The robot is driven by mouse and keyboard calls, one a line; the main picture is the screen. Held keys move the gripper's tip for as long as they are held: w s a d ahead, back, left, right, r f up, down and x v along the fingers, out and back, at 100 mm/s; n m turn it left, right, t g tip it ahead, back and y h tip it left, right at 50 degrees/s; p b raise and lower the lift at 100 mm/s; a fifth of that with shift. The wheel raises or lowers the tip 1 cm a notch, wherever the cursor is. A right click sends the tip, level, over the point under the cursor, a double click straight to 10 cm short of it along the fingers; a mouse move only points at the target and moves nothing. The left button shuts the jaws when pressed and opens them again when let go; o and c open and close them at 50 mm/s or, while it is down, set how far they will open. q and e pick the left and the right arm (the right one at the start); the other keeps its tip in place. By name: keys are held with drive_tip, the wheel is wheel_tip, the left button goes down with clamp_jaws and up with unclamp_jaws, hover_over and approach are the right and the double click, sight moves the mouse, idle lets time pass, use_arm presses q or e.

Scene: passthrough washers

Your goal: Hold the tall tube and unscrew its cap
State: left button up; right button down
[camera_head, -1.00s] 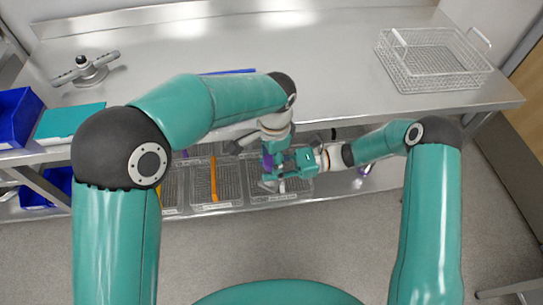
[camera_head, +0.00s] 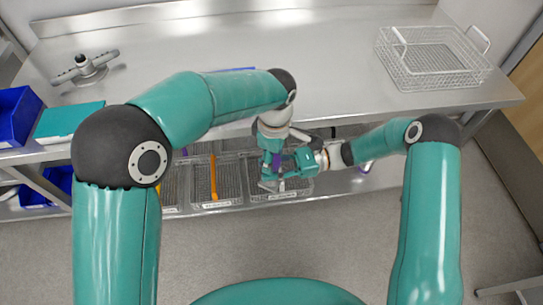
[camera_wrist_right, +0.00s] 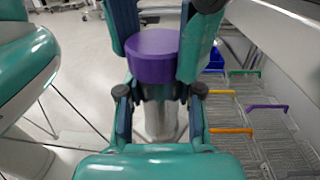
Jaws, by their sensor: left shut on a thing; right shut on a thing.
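A tall tube with a purple cap (camera_wrist_right: 153,55) stands upright between my grippers. The grey tube body (camera_wrist_right: 158,120) shows below the cap in the right wrist view, partly hidden by gripper parts. My left gripper (camera_head: 271,152) points down from above and is shut on the cap, its fingers flanking it in the right wrist view. My right gripper (camera_head: 285,166) reaches in from the right and is shut on the tube below the cap. In the head view the grippers cover most of the tube, and only a bit of purple shows.
Wire trays (camera_head: 229,173) with coloured handles sit on the lower shelf in front of the steel table (camera_head: 330,60). A wire basket (camera_head: 432,58) stands at the table's right. A metal fixture (camera_head: 87,70) and blue bins (camera_head: 17,117) are at left.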

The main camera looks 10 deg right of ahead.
use_arm(q)
drive_tip(key=n, duration=0.7)
drive_tip(key=shift+s+a+f, duration=0.1)
drive_tip(key=shift+s, duration=0.05)
drive_tip(key=n, duration=0.6)
drive_tip(key=shift+d, duration=0.3)
drive_tip(key=o, duration=1.3)
drive_tip(key=shift+r, duration=0.2)
